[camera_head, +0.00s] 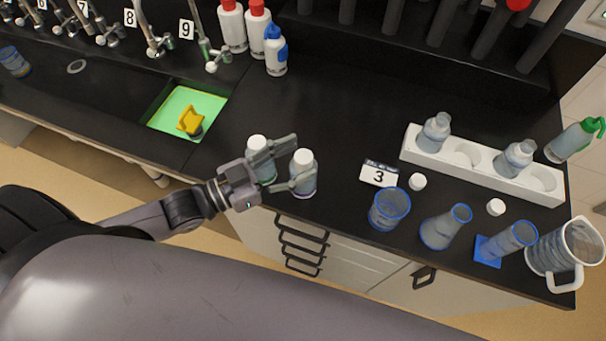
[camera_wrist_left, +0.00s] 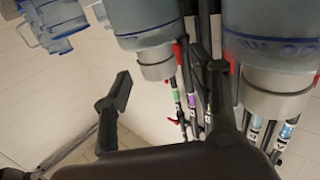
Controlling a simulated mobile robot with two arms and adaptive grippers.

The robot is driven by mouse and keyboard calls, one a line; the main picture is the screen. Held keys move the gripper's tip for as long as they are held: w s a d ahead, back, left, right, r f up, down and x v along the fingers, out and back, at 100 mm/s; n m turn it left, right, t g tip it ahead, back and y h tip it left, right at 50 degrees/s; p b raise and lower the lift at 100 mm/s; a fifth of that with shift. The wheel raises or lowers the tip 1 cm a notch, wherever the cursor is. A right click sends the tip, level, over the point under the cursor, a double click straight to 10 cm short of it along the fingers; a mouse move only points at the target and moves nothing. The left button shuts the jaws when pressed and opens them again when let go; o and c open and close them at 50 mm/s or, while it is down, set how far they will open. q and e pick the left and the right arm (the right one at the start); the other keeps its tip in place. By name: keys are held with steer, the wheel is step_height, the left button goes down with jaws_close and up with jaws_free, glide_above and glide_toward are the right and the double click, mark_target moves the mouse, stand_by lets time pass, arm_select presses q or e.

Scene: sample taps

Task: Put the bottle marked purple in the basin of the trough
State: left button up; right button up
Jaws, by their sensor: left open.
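Two clear bottles with white caps stand close together near the counter's front edge: a left bottle (camera_head: 257,144) and a right bottle (camera_head: 303,160). I see no purple mark on either. My left gripper (camera_head: 304,160) is open at the two bottles, its fingers reaching along them. In the left wrist view, which is upside down, one bottle (camera_wrist_left: 145,22) shows between the fingers (camera_wrist_left: 168,88) and the other bottle (camera_wrist_left: 275,50) outside them; contact cannot be told. The trough's basin (camera_head: 207,100) is a green-lit recess with a yellow object (camera_head: 191,121) in it. My right gripper is not in view.
Numbered taps (camera_head: 215,60) and red- and blue-capped bottles (camera_head: 275,50) stand at the back. To the right are a white rack (camera_head: 430,155) with bottles, a number 3 card (camera_head: 379,173), a beaker (camera_head: 389,209), flasks and a jug (camera_head: 560,250). The counter behind the gripper is clear.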

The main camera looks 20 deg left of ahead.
arm_select(q)
steer(key=shift+x, duration=1.25)
jaws_close()
